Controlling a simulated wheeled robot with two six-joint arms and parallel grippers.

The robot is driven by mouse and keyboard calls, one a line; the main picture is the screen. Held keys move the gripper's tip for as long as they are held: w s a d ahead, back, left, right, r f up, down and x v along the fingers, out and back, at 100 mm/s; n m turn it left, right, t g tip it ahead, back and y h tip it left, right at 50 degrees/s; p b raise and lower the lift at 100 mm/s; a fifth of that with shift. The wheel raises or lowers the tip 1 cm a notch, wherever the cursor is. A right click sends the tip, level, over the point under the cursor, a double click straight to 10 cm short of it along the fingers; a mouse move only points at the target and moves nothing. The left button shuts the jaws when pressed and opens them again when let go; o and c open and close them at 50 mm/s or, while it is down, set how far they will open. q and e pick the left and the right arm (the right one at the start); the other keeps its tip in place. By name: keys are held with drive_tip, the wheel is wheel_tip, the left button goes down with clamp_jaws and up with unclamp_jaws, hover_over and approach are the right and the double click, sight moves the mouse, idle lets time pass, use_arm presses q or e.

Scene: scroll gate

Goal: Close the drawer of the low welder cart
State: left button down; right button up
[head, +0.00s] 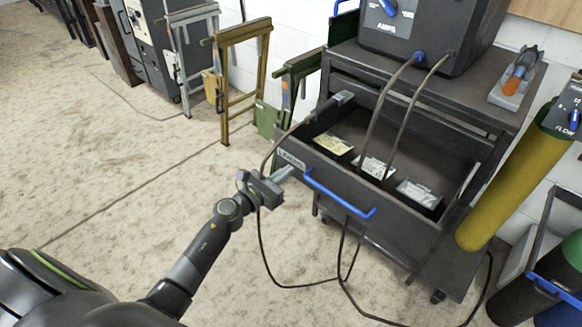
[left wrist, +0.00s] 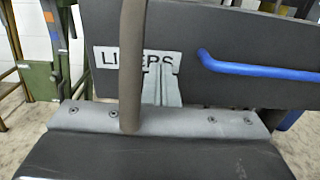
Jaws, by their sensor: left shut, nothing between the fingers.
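The low welder cart (head: 440,95) stands at the right of the head view. Its dark drawer (head: 400,218) is pulled open, with several labelled packs (head: 375,168) inside. A blue handle (head: 340,195) runs along the drawer front; it also shows in the left wrist view (left wrist: 255,70). My left gripper (head: 284,173) is shut and empty by the left end of the drawer front. In the left wrist view its fingertips (left wrist: 161,82) overlap the "LINERS" label (left wrist: 108,58); whether they touch it is unclear. My right gripper is not in view.
Grey cables (head: 395,100) hang from the welder (head: 425,30) over the drawer; one torch cable (left wrist: 132,60) passes close to my left gripper. A yellow gas cylinder (head: 513,175) stands right of the cart. Stands (head: 240,75) are at the back left. Floor at left is clear.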

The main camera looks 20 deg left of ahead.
use_arm(q)
drive_tip(key=shift+x, duration=1.35)
drive_tip(key=shift+w, duration=0.1)
